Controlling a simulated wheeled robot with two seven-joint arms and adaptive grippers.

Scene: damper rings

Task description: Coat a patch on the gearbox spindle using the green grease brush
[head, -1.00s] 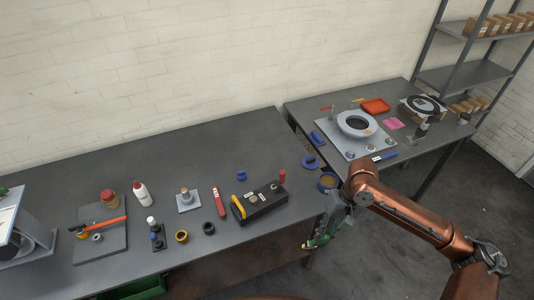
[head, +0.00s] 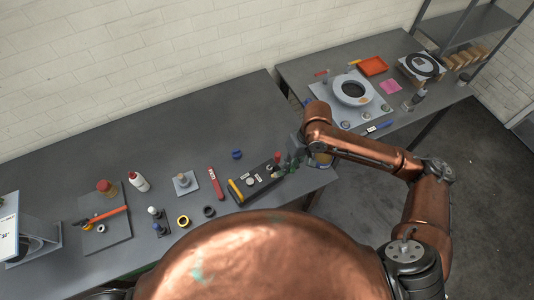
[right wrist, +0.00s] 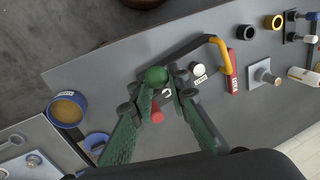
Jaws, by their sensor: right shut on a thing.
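My right gripper (right wrist: 157,98) has green fingers and is over the right end of the black holder (head: 258,186). It also shows in the head view (head: 288,163). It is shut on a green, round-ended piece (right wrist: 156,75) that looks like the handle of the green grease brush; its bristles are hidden. A red handle (head: 277,158) stands close by the fingers. A metal post on a square plate (head: 184,181), seemingly the gearbox spindle, stands apart to the left; the right wrist view shows it too (right wrist: 264,76). My left gripper is not in view.
A blue pot (right wrist: 66,108) with brown contents stands beside the gripper. A yellow handle (right wrist: 221,52) and a red labelled bar (right wrist: 232,80) are near the holder. Black (head: 209,211) and yellow (head: 183,220) rings lie near the front edge. The back of the table is clear.

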